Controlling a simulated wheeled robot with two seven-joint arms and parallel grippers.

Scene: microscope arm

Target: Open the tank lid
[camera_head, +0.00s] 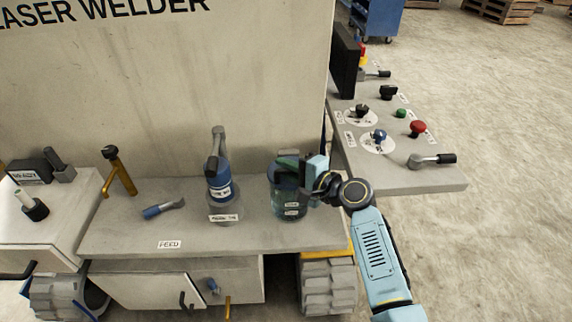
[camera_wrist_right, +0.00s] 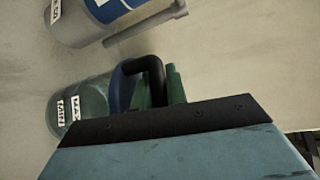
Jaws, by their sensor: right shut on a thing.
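The tank (camera_head: 289,205) is a see-through teal cylinder with small white labels, standing on the right part of the grey shelf. It also shows at the left in the wrist view (camera_wrist_right: 92,104). A dark blue lid (camera_wrist_right: 122,90) with a curved black handle (camera_wrist_right: 150,68) is at its top. My right gripper (camera_head: 288,165) reaches in from the right over the tank top. Its green fingers (camera_wrist_right: 160,88) are shut on the black handle. In the head view the gripper hides most of the lid, so I cannot tell whether it is raised. My left gripper is not in view.
A blue and grey bottle-like device (camera_head: 219,180) stands just left of the tank. A blue-handled lever (camera_head: 164,208) and a yellow lever (camera_head: 119,172) are farther left. A control panel (camera_head: 440,175) with knobs, buttons and a lever is at the right. A tall beige wall (camera_head: 170,90) rises behind.

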